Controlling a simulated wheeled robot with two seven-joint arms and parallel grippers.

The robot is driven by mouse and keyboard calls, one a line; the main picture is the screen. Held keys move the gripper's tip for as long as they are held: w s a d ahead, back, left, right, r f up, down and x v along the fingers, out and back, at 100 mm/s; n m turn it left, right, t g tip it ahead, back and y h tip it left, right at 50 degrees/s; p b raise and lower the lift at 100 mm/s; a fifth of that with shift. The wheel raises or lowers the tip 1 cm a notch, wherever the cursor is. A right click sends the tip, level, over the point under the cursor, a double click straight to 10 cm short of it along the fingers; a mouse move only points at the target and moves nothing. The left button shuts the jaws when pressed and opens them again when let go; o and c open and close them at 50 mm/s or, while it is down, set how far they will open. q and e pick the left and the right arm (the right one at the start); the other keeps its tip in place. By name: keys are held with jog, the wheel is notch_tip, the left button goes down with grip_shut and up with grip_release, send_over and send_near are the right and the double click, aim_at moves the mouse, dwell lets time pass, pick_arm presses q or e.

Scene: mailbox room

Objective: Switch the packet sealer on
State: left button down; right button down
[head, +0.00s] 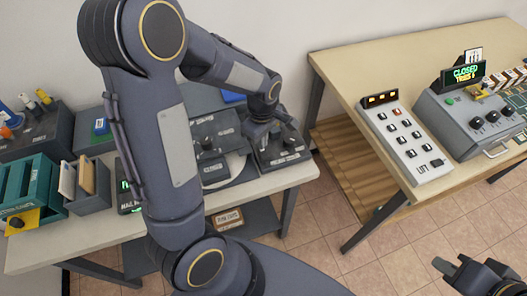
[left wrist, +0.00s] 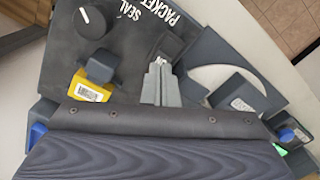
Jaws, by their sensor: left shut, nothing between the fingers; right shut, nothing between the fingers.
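The packet sealer (head: 285,152) is a dark grey device near the right end of the left table. In the left wrist view its dark panel (left wrist: 62,45) shows white lettering, partly cut off, and a round black knob (left wrist: 92,21) with a white mark. My left gripper (head: 262,130) is over the sealer, shut and empty. Its fingertips (left wrist: 160,66) point at a small dark switch-like part (left wrist: 168,47) on the panel; I cannot tell whether they touch. My right gripper (head: 474,272) is shut and empty at the lower right, away from the sealer.
A yellow-based dark block (left wrist: 90,85) lies beside the left fingers. A teal rack (head: 30,190) and letter holder (head: 88,190) stand left. The right table holds a button panel (head: 408,140) and a grey console (head: 470,120) with a "CLOSED" sign.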

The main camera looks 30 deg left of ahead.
pick_arm(q)
jog(key=shift+f+b, duration=0.7)
jog(key=shift+f, duration=0.2)
notch_tip(320, 180, up, 7)
jog(key=p, duration=0.6)
jog(key=shift+r, duration=0.1)
dwell(0.4)
dwell(0.3)
jog(key=s+d+r+m+t+h, duration=0.2)
jog(key=s+r+m, duration=0.4)
jog(key=s+m, duration=0.1)
jog(key=s+d+r+m+t+h, duration=0.1)
jog(key=s+d+r+m+t, duration=0.1)
jog(key=s+r+m, duration=0.4)
jog(key=s+m+t, duration=0.1)
jog(key=s, duration=0.3)
jog(key=shift+r+t+h, duration=0.3)
jog(key=shift+r+h, duration=0.05)
jog(key=shift+h, duration=0.05)
